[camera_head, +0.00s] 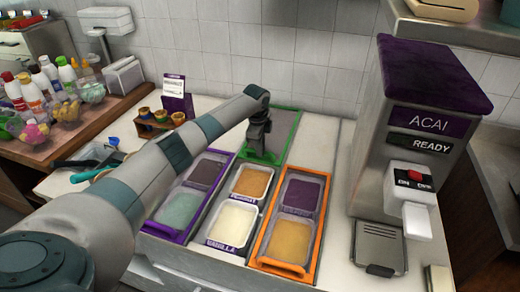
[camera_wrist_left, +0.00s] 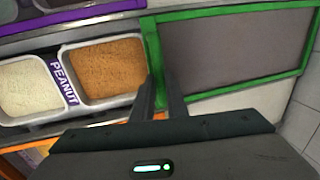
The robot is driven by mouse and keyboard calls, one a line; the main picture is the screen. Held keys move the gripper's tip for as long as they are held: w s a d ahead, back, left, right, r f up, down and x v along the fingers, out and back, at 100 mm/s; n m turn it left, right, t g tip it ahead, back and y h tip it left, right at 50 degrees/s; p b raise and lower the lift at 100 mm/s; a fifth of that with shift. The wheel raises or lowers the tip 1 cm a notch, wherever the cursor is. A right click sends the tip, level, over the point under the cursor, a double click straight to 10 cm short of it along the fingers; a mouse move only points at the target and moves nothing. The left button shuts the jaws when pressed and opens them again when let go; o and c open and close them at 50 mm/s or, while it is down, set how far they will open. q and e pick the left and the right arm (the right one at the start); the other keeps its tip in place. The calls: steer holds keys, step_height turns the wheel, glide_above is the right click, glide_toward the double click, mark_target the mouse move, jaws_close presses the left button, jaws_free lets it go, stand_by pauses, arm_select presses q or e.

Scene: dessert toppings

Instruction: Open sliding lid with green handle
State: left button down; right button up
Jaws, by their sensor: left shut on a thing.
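The sliding lid (camera_head: 286,126) is a grey panel in a green frame, at the back of the middle topping section. In the left wrist view the lid (camera_wrist_left: 232,52) fills the upper right. My left gripper (camera_head: 263,152) points down at the lid's front end, where the green handle is. In the left wrist view my gripper (camera_wrist_left: 160,92) is shut on this green front edge; the fingers hide part of the handle. The brown peanut bin (camera_head: 252,182) and the white vanilla bin (camera_head: 233,222) are uncovered in front of the lid. My right gripper is out of view.
A purple-framed section (camera_head: 180,232) lies on the left and an orange-framed section (camera_head: 313,228) on the right, both showing toppings. The acai machine (camera_head: 425,140) stands to the right. A small sign (camera_head: 174,92) and cups stand at the back left.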

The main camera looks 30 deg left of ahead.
arm_select(q)
steer(key=c, duration=1.7)
jaws_free()
steer(key=shift+c, duration=0.2)
steer(key=shift+r, duration=0.1)
steer(key=shift+r, duration=0.15)
steer(key=s+r+b, duration=0.3)
steer(key=r+b, duration=0.1)
steer(key=r, duration=1.2)
steer(key=shift+s+d+r, duration=0.15)
steer(key=shift+d+r, duration=0.1)
steer(key=shift+d, duration=0.2)
